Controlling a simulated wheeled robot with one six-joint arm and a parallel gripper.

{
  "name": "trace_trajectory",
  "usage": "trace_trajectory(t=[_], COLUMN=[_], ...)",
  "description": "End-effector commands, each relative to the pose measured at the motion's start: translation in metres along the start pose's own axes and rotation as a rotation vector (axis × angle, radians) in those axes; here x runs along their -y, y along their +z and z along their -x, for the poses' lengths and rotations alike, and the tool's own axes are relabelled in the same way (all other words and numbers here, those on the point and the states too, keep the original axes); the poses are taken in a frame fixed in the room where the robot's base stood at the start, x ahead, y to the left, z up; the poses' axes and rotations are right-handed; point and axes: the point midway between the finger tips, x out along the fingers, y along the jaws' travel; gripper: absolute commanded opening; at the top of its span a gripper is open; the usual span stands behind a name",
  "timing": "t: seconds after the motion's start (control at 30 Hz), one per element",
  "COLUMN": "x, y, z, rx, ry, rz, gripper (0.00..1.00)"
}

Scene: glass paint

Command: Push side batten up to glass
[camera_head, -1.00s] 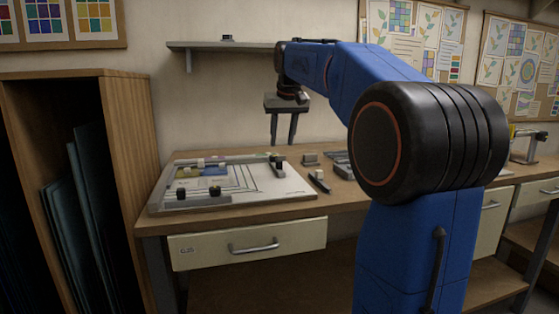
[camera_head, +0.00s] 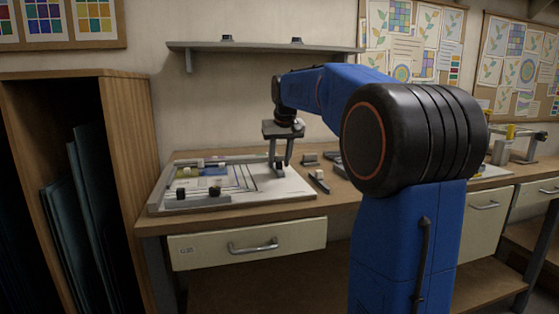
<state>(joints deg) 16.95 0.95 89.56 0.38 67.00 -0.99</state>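A pale board (camera_head: 290,186) with dark lines lies on the workbench. Small yellowish and bluish glass pieces (camera_head: 205,172) lie at its back left, small in view. A short dark bar (camera_head: 280,173), which looks like the side batten, is on the board's right part, apart from the glass. My gripper (camera_head: 280,165) points down over this bar, its two fingers apart and at the bar's level. The fingers cover much of the bar. I cannot tell whether they touch or hold it.
Two dark knobs (camera_head: 193,193) stand at the board's front left. Right of the board lie a small dark tool with a pale part (camera_head: 320,180) and a dark block (camera_head: 309,159). A wall shelf (camera_head: 260,48) is above. My arm hides part of the bench's right side.

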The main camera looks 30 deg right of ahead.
Motion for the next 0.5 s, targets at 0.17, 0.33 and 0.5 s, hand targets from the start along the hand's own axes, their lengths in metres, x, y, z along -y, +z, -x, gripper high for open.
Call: trace_trajectory(t=[0.17, 0.33, 0.5], x=[0.000, 0.002, 0.018], y=[0.000, 0.000, 0.000], z=[0.000, 0.000, 0.000], rx=[0.000, 0.000, 0.000], ry=[0.000, 0.000, -0.001], rz=[0.000, 0.001, 0.003], gripper=[0.00, 0.00, 0.00])
